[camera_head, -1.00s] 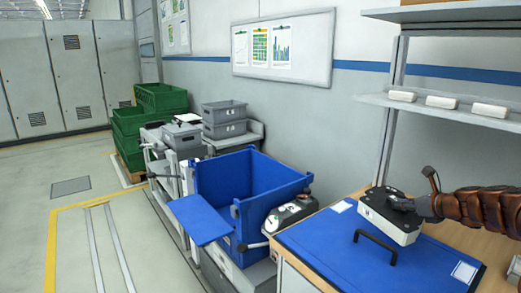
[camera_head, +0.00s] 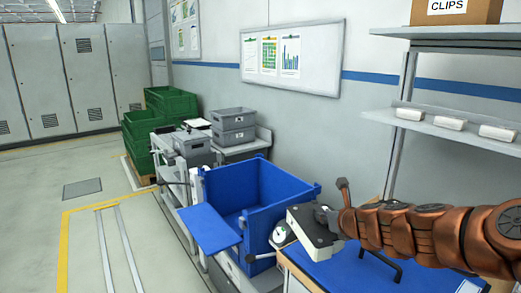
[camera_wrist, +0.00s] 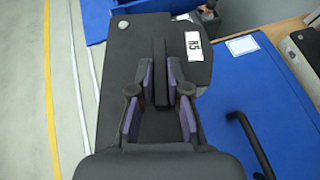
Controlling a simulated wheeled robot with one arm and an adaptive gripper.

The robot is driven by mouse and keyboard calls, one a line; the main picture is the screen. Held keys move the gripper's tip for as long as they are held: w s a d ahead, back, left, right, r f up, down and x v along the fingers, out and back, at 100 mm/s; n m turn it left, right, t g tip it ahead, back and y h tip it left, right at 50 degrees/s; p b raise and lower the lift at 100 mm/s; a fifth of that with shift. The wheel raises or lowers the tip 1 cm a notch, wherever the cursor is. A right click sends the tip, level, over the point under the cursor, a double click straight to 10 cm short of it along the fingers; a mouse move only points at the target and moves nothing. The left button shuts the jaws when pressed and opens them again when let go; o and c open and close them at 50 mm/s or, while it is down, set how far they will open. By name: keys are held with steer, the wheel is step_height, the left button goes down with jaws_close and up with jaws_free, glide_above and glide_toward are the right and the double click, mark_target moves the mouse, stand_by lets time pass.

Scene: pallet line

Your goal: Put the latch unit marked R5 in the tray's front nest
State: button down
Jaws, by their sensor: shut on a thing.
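The latch unit marked R5 (camera_wrist: 125,50) is a flat block, dark on top with light sides. It fills the middle of the wrist view, with its white R5 label (camera_wrist: 194,45) facing up. My gripper (camera_wrist: 160,85) is shut on a raised dark grip on its top. In the head view, my gripper (camera_head: 328,217) holds the unit (camera_head: 308,228) at the left end of the bench, beside the blue crate.
A blue panel (camera_head: 345,270) with a black handle (camera_head: 382,262) covers the bench below my arm. The open blue crate (camera_head: 220,185), its front flap down, stands left of the unit. A gauge device (camera_head: 281,235) sits between them. A shelf (camera_head: 450,130) is above right.

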steer(key=shift+w+a+r+m+h, duration=0.2)
steer(key=shift+w+a+m+h, duration=0.1)
steer(key=shift+w+m+h, duration=0.5)
steer(key=shift+m+t+h, duration=0.3)
steer(key=shift+m+h, duration=0.5)
steer(key=shift+m, duration=0.1)
steer(key=shift+s+m+h, duration=0.15)
steer(key=shift+m+h, duration=0.55)
steer(key=shift+s+d+f+m+h, duration=0.15)
steer(key=shift+s+m+h, duration=0.2)
steer(key=shift+m+h, duration=0.2)
steer(key=shift+s+d+m+h, duration=0.1)
steer(key=shift+s+m+h, duration=0.3)
steer(key=shift+h, duration=0.25)
steer(key=shift+f+g, duration=0.1)
steer(key=shift+g, duration=0.3)
steer(key=shift+d, duration=0.1)
